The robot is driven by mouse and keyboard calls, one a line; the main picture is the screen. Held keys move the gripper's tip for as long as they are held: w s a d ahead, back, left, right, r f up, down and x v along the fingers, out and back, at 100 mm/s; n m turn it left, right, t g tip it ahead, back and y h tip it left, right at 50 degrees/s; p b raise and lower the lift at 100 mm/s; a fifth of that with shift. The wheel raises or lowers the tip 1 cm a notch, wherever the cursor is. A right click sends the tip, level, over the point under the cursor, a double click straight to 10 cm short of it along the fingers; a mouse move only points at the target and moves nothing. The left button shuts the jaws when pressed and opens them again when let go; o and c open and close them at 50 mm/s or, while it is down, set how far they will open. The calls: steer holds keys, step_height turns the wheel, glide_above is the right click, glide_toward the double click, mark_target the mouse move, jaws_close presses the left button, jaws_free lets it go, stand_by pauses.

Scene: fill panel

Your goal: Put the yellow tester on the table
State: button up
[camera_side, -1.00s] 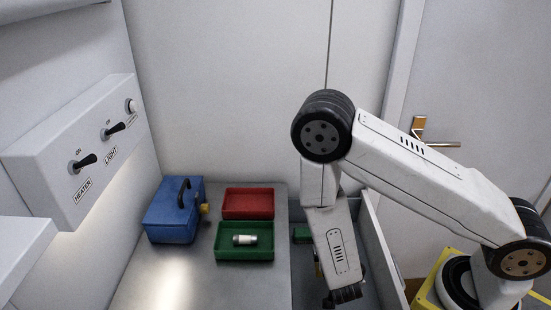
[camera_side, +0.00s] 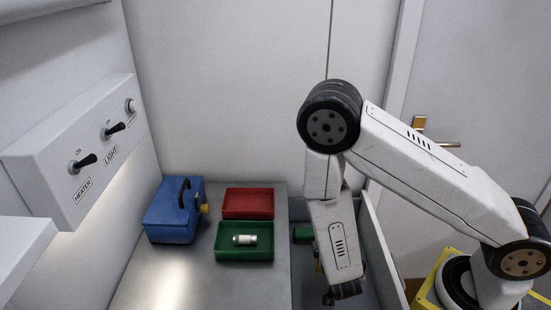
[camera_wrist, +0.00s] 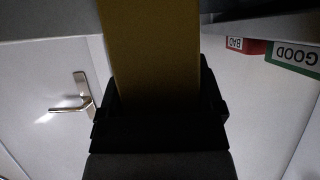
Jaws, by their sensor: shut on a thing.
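The yellow tester (camera_wrist: 152,50) shows as a broad yellow bar in the wrist view, held in the dark jaws of my gripper. My gripper (camera_wrist: 158,108) is shut on it, and the tester's far end runs out of the picture at the top. In the side view my gripper (camera_side: 345,291) is low, over the grey-walled bin right of the table. The held tester cannot be made out clearly there. The grey table (camera_side: 208,285) has bare surface at its front.
On the table stand a blue box (camera_side: 170,222), a red tray (camera_side: 248,191) labelled BAD and a green tray (camera_side: 219,243) labelled GOOD, holding a silver-white cylinder (camera_side: 245,240). The bin wall (camera_side: 382,240) is close to my gripper. A green thing (camera_side: 302,235) lies in the bin.

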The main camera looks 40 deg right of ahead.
steer(key=shift+w+a+r, duration=0.1)
steer(key=shift+w+r, duration=0.35)
steer(key=shift+w, duration=0.15)
steer(key=w+a+r+n+t+y, duration=0.1)
steer(key=w+r+n+y, duration=0.1)
steer(key=w+r, duration=0.45)
steer(key=w+r+n+t+y, duration=0.1)
steer(key=w+r+n, duration=0.15)
steer(key=r, duration=0.75)
steer(key=w+a+r+n+t+y, duration=0.1)
steer(key=w+r+y, duration=0.1)
steer(key=w+r, duration=0.45)
steer(key=s+a+f+n+y, duration=0.25)
steer(key=a+n+y, duration=0.65)
steer(key=a, duration=0.5)
steer(key=s+a+f+n+g+y, duration=0.6)
steer(key=s+a+f, duration=0.4)
steer(key=f, duration=0.2)
steer(key=shift+a+n+g, duration=0.25)
steer(key=shift+n+g, duration=0.25)
steer(key=shift+n, duration=0.55)
steer(key=shift+f, duration=1.7)
